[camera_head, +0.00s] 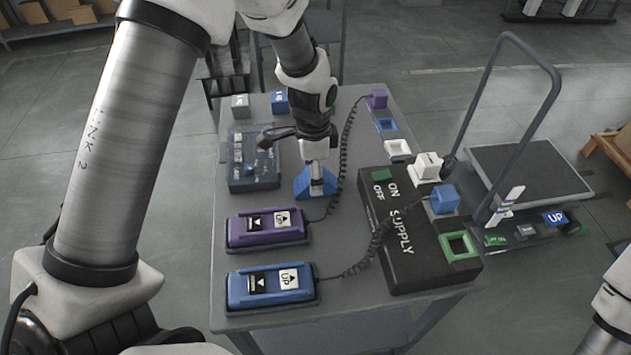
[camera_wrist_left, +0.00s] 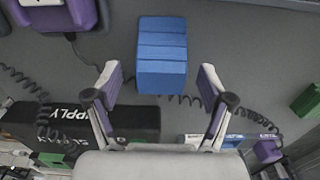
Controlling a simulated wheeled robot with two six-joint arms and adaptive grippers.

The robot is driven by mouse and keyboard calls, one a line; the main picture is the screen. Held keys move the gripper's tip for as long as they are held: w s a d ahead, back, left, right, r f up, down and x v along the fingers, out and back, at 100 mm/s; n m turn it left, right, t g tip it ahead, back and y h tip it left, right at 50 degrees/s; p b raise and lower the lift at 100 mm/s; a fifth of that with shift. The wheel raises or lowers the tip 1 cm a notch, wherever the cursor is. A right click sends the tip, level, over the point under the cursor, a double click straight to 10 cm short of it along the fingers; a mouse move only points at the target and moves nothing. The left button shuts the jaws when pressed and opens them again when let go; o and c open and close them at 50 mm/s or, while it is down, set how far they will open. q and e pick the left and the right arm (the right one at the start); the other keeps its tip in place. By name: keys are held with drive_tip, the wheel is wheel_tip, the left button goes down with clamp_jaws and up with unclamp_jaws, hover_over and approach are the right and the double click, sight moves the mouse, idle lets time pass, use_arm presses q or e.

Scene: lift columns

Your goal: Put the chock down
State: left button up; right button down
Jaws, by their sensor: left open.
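The chock is a blue wedge (camera_head: 303,184) on the grey table, just behind the purple pendant. In the left wrist view the ridged blue chock (camera_wrist_left: 162,48) lies ahead of the fingers, with a gap on each side. My left gripper (camera_head: 317,180) points down at the chock in the head view and hides part of it. In the left wrist view my left gripper (camera_wrist_left: 160,76) is open, its fingertips apart and not closed on anything. Part of my right arm shows at the lower right edge, but its gripper is out of view.
The table (camera_head: 345,308) holds a purple pendant (camera_head: 266,228), a blue pendant (camera_head: 271,286), a black supply box (camera_head: 415,245) and a grey control box (camera_head: 252,160). Coiled cables run beside the chock. A platform cart (camera_head: 525,165) stands to the right.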

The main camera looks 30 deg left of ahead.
use_arm(q)
drive_tip(key=shift+s+f, duration=0.1)
drive_tip(key=shift+f, duration=0.7)
drive_tip(key=shift+w+f, duration=0.25)
drive_tip(key=shift+f, duration=0.25)
drive_tip(key=shift+s+r, duration=0.1)
drive_tip(key=shift+s, duration=0.05)
clamp_jaws()
